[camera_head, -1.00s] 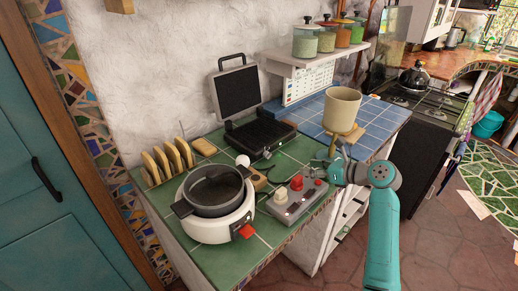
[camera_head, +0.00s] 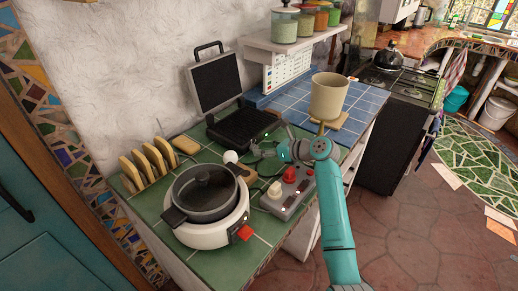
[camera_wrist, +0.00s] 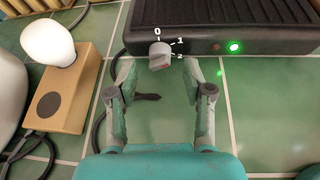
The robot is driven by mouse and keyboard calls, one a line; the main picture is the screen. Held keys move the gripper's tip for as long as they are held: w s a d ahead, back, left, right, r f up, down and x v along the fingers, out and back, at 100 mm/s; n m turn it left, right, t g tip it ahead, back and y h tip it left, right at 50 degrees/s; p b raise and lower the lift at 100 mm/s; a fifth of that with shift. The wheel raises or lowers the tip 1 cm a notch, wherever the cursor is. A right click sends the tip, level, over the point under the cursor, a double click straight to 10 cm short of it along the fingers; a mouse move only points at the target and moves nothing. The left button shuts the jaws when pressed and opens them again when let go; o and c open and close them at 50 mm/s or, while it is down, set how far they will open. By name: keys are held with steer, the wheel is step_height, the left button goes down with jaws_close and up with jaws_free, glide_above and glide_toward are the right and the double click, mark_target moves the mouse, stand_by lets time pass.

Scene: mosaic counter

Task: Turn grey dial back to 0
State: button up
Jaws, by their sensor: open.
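The grey dial (camera_wrist: 160,55) sits on the front of the black grill (camera_wrist: 220,20), below white marks 0, 1 and 2. I cannot tell which mark it points at. A green lamp (camera_wrist: 235,47) glows to its right, past a dim red one (camera_wrist: 216,47). My gripper (camera_wrist: 164,82) is open and empty. In the wrist view its fingers lie left and right of the dial, with the dial between and just beyond the tips; I see no contact. In the head view the grill (camera_head: 243,127) stands lid up, with my gripper (camera_head: 262,150) at its front.
A grey box (camera_head: 287,195) with a red and a white knob stands near the counter's front edge, beside my arm. A white cooker (camera_head: 205,225) with a dark pot and a wooden block (camera_wrist: 65,90) with a bulb are left. Dark cables lie on the green tiles.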

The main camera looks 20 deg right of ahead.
steer(key=shift+x, duration=1.2)
jaws_close()
steer(key=shift+s+a+n+t+h, duration=0.1)
steer(key=shift+n+t+h, duration=0.2)
steer(key=shift+n+h, duration=0.25)
steer(key=shift+n, duration=0.45)
jaws_free()
